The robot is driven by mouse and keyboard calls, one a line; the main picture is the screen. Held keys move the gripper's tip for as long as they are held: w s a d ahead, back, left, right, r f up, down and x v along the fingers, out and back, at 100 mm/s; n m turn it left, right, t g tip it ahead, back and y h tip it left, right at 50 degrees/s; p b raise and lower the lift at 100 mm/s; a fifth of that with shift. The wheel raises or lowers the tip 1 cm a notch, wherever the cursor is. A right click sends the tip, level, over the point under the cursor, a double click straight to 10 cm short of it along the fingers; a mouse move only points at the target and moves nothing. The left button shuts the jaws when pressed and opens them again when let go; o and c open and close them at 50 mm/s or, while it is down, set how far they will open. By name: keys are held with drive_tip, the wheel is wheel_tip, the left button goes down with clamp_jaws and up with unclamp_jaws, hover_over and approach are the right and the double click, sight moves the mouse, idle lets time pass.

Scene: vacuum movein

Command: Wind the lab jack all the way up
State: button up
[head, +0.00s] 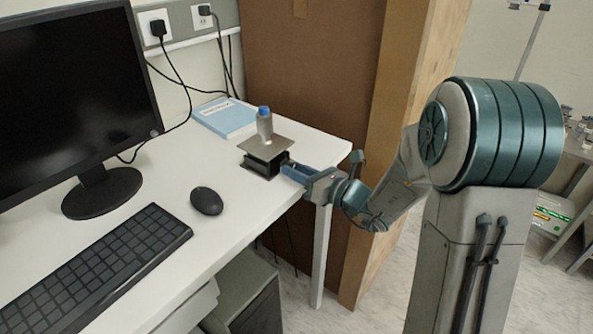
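The lab jack (266,149) stands on the white desk near its right end, with a flat metal top plate and a dark body below. A small grey bottle with a blue cap (264,124) stands upright on the plate. The plate sits a short way above the desk. My gripper (290,168) reaches in from the right, low at the jack's right side, where its fingertips meet or nearly meet the dark body. The jack's knob is hidden or too small to make out. I cannot tell whether the fingers are closed on it.
A light blue book (226,117) lies behind the jack. A black mouse (206,201), a keyboard (98,268) and a monitor (75,95) stand to the left. A brown cardboard panel (312,80) rises behind the desk's right end. Desk surface between mouse and jack is clear.

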drive_tip(key=o, duration=0.4)
drive_tip(key=shift+d, duration=0.1)
drive_tip(key=v, duration=1.3)
drive_tip(key=shift+s+d, duration=0.2)
drive_tip(key=shift+d, duration=0.1)
